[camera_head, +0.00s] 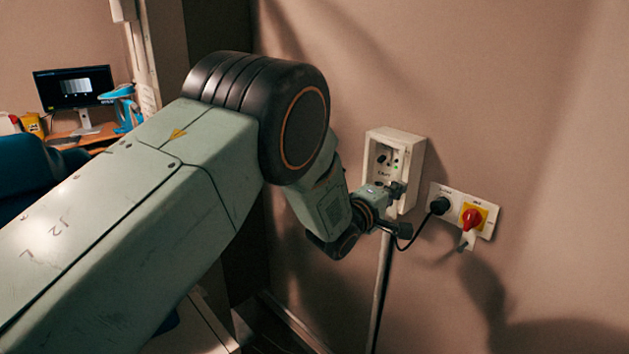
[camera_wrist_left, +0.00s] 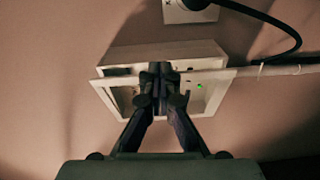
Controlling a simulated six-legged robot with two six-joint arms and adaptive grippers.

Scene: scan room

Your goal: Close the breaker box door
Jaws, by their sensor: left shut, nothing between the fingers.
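The white breaker box (camera_head: 418,158) is fixed to the wall right of centre in the head view. It also shows in the wrist view (camera_wrist_left: 190,52). Its pale, frame-like door (camera_wrist_left: 222,88) stands slightly off the body there, with dark gaps along one edge; how far it is open is hard to tell. A small green light shows inside the frame. My left gripper (camera_head: 398,190) is at the lower front of the box. In the wrist view its fingers (camera_wrist_left: 160,82) are together, empty, and overlap the door's middle; contact cannot be told. My right gripper is not in view.
A white wall plate with a red and yellow rotary switch (camera_head: 472,218) and a black plug (camera_head: 440,205) with a cable is right of the box. A conduit (camera_head: 380,285) runs down below it. A desk with a monitor (camera_head: 75,88) stands far left. The wall farther right is clear.

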